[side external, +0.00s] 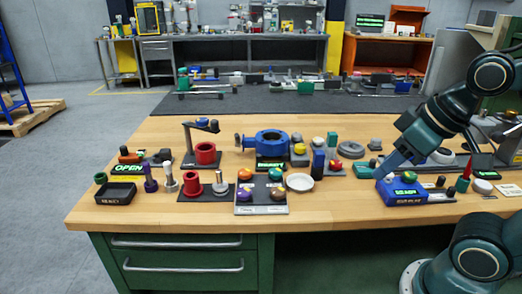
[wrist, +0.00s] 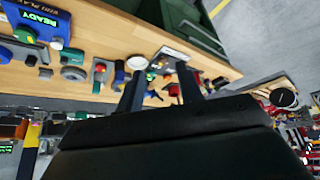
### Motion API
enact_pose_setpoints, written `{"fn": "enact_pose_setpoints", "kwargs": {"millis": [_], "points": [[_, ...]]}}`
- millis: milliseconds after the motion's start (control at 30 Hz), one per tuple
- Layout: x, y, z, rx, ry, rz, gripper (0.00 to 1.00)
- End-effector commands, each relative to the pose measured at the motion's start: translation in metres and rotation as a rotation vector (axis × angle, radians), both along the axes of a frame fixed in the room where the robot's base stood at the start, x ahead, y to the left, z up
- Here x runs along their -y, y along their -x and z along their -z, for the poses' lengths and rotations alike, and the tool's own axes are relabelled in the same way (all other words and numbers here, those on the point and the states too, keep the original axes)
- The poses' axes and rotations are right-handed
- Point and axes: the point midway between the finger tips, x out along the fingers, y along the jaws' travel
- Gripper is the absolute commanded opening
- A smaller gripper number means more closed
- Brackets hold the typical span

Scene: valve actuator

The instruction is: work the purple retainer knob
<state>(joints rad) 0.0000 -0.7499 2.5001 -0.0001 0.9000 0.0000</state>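A small panel (side external: 263,208) with several coloured knobs lies near the front edge of the bench in the side view. A purple knob (side external: 246,194) sits at its lower left, beside orange and green knobs. A separate purple post-shaped piece (side external: 150,180) stands farther left. In the wrist view my gripper (wrist: 160,78) shows two dark fingers spread apart with nothing held between them. In the side view my arm comes down at the right, near a blue box, well away from the panel; its fingers are hard to make out there. I cannot pick out the purple knob in the wrist view.
The blue box (side external: 402,191) with a green READY display stands at the right. A white dish (side external: 300,182) lies right of the panel, red cylinders (side external: 192,184) left of it. A blue ring-shaped valve body (side external: 271,143) stands behind.

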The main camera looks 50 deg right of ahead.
Motion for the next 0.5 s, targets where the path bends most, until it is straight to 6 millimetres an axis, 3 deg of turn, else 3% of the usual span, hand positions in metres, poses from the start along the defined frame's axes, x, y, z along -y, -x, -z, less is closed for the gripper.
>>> {"fn": "enact_pose_setpoints", "kwargs": {"millis": [33, 167, 367, 500], "points": [[0.000, 0.000, 0.000, 0.000, 0.000, 0.000, 0.36], [0.000, -0.001, -0.001, -0.001, 0.001, -0.002, 0.62], [-0.001, -0.012, -0.007, -0.020, 0.011, -0.025, 0.62], [-0.002, -0.030, -0.016, -0.050, 0.026, -0.061, 0.62]]}}
